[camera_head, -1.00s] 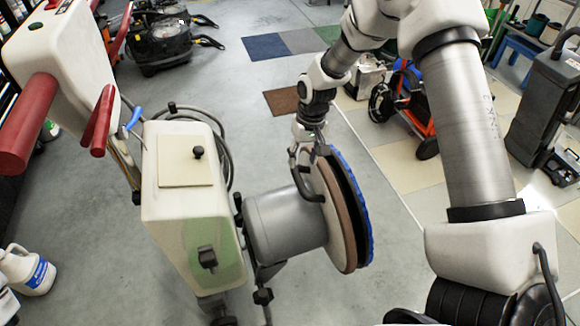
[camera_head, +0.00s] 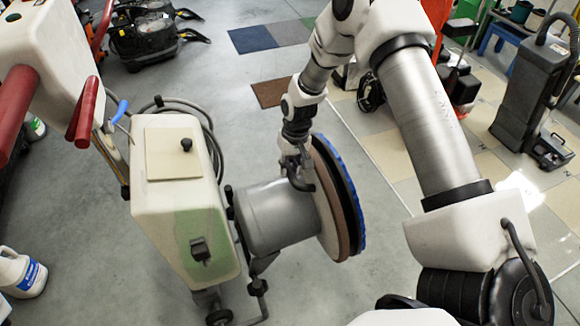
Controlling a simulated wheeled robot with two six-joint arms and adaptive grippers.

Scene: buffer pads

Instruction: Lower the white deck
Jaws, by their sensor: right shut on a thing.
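The floor machine's white body (camera_head: 176,225) stands left of centre with a cream plate on top. From its right side a grey motor housing (camera_head: 272,220) leads to the round deck (camera_head: 328,205), tipped up on edge. The deck's rim looks pale pinkish-beige here, with a black layer and a blue pad (camera_head: 350,190) on its right face. My right gripper (camera_head: 297,165) is at the deck's upper left edge, shut on a dark curved handle (camera_head: 301,183). The fingers are small and partly hidden. My left gripper is out of view.
The machine's red handles (camera_head: 85,110) stick out at the upper left. A white jug (camera_head: 22,272) stands at the lower left. A dark upright machine (camera_head: 530,95) is at the right, black machines (camera_head: 148,35) at the back left. Floor under the deck is clear.

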